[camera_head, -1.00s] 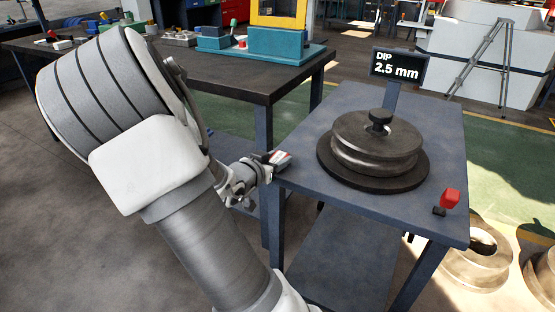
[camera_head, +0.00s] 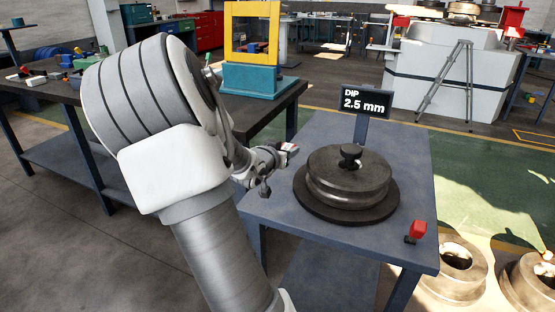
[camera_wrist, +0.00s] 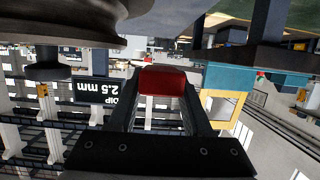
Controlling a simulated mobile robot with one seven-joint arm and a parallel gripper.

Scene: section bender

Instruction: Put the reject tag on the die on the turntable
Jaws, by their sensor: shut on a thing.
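The die (camera_head: 345,180) is a thick grey grooved disc with a black knob on top. It lies on the dark round turntable (camera_head: 312,203) on the blue-grey table. My gripper (camera_head: 284,151) is shut on a small red tag (camera_head: 291,147), with some white showing on it, left of the die and apart from it. In the wrist view, which is upside down, the red tag (camera_wrist: 163,80) sits between the two fingertips. The die (camera_wrist: 70,20) shows there at upper left, with its knob (camera_wrist: 45,68) pointing down in the picture.
A display reading "DIP 2.5 mm" (camera_head: 366,103) stands behind the die. A red and black piece (camera_head: 417,230) is at the table's front right corner. A dark bench (camera_head: 270,107) with a yellow-framed machine (camera_head: 252,40) stands behind. Large grey rings lie on the floor at right.

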